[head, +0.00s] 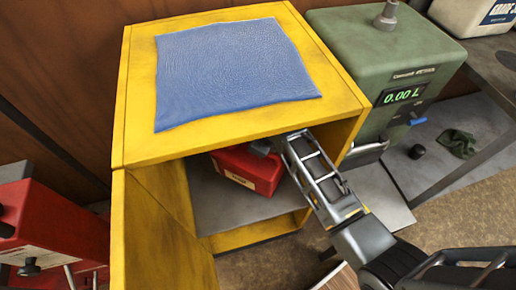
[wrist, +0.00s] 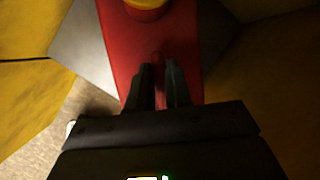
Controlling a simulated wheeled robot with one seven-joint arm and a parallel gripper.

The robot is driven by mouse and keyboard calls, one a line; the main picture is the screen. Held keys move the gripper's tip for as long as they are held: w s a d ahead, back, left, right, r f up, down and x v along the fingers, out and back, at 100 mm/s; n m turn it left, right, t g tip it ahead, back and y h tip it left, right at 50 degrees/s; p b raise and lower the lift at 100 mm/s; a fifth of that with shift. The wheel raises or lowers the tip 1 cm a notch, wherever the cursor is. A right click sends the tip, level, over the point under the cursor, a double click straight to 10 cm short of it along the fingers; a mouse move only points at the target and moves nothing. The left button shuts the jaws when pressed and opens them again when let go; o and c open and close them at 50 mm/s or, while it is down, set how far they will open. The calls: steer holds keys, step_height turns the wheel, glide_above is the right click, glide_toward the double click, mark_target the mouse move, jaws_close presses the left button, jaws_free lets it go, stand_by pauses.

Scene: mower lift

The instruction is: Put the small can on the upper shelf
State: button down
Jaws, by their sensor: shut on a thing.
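The small can (head: 247,172) is red with a pale label and is inside the open yellow cabinet. It is over the grey upper shelf (head: 220,208); whether its base touches the shelf I cannot tell. In the wrist view the can (wrist: 120,45) fills the middle, with a yellow cap at the top edge. My gripper (head: 264,147) reaches in from the right, below the cabinet's top. Its two dark fingers (wrist: 159,88) are shut on a narrow red ridge of the can, apparently its handle. The can's far side is hidden.
The yellow cabinet's top (head: 137,100) carries a blue cloth (head: 235,70). Its door (head: 160,235) hangs open at the left. A green dispenser (head: 385,55) stands close on the right. A red machine (head: 50,225) is at far left. The cabinet's right wall is close to my arm.

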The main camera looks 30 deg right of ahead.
steer(key=shift+f, duration=1.5)
steer(key=c, duration=1.5)
jaws_free()
steer(key=shift+s+f, duration=0.15)
steer(key=shift+s, duration=0.05)
steer(key=o, duration=0.4)
steer(key=shift+o, duration=0.2)
steer(key=v, duration=0.5)
steer(key=shift+w+a+p, duration=0.1)
steer(key=shift+p, duration=0.2)
steer(key=s+d, duration=0.1)
steer(key=s, duration=1.1)
